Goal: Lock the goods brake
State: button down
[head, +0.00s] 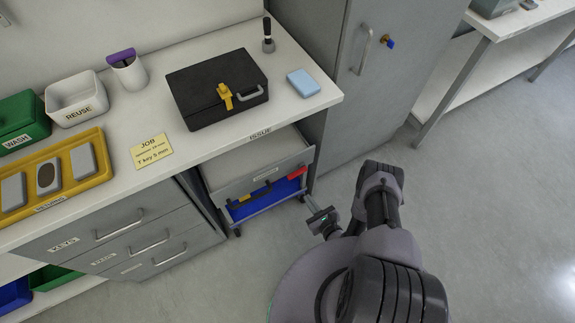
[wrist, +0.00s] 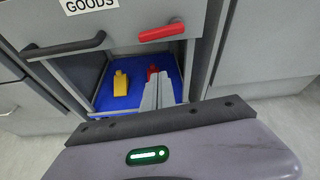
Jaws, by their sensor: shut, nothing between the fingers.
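The cart labelled GOODS (wrist: 90,4) stands under the bench; its black handle (wrist: 62,47) is at the left of the wrist view. A red bar (wrist: 162,32) sits on its upper front, right of the handle, and also shows in the head view (head: 297,172). A red piece (wrist: 153,72) and a yellow piece (wrist: 120,84) appear over the blue floor (wrist: 108,103). No brake marking is legible on any red part. My gripper (wrist: 160,85) is shut and empty, pointing at the cart below the red bar. In the head view my gripper (head: 318,217) is right of the cart.
The bench (head: 215,150) above holds a black case (head: 205,105) with a yellow latch, a blue block (head: 303,82) and a job card (head: 152,150). Drawers (head: 125,240) stand left of the cart, a grey cabinet (head: 350,110) right. The floor (head: 490,220) at the right is clear.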

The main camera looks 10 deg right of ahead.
aim_at(297, 172)
jog(key=w+a+b, duration=0.1)
jog(key=w+a, duration=0.2)
jog(key=w, duration=0.5)
jog(key=shift+r+b, duration=0.3)
jog(key=shift+r, duration=0.05)
